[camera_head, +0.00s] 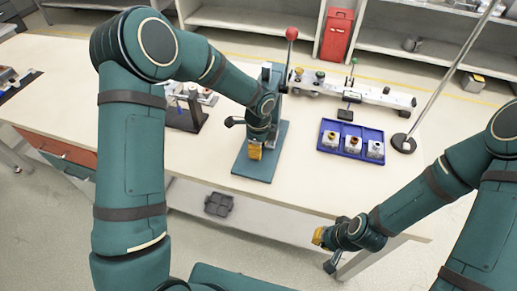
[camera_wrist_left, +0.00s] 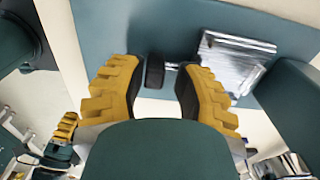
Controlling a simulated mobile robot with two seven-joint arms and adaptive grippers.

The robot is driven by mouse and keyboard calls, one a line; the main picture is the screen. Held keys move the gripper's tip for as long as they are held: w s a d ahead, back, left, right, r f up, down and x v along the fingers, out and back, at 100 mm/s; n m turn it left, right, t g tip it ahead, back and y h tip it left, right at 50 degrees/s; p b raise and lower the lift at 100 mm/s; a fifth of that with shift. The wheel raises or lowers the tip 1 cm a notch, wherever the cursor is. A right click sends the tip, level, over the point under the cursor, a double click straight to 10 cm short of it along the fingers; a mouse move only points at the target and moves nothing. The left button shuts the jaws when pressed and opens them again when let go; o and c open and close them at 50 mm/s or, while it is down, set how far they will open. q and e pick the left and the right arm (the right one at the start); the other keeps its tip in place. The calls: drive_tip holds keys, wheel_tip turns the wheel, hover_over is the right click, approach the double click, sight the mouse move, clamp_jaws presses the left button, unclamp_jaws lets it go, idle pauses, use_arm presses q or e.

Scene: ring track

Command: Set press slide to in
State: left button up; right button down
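The press stands on a teal base plate (camera_head: 243,170) near the table's front edge, with a red-knobbed lever (camera_head: 291,36) on top. My left gripper (camera_head: 256,150) is down at the press and hides much of it. In the left wrist view my left gripper (camera_wrist_left: 158,95) is open, with yellow fingers apart. A dark knob (camera_wrist_left: 155,70) on a short metal rod shows between the fingertips, with gaps beside it. A shiny metal block (camera_wrist_left: 235,60) lies just right of it. I cannot tell the slide's position. My right gripper (camera_head: 324,250) hangs in front of the table's edge; its opening is unclear.
A blue tray (camera_head: 350,155) with small metal parts is right of the press. A long rail fixture (camera_head: 375,95) lies behind it. A stand with a thin pole (camera_head: 403,143) is at the right. A dark fixture (camera_head: 186,120) is left of the press.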

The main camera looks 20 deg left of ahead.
use_arm(q)
wheel_tip(320, 180, up, 11)
drive_tip(key=shift+r, duration=0.15)
drive_tip(key=shift+s, duration=0.15)
idle(0.5)
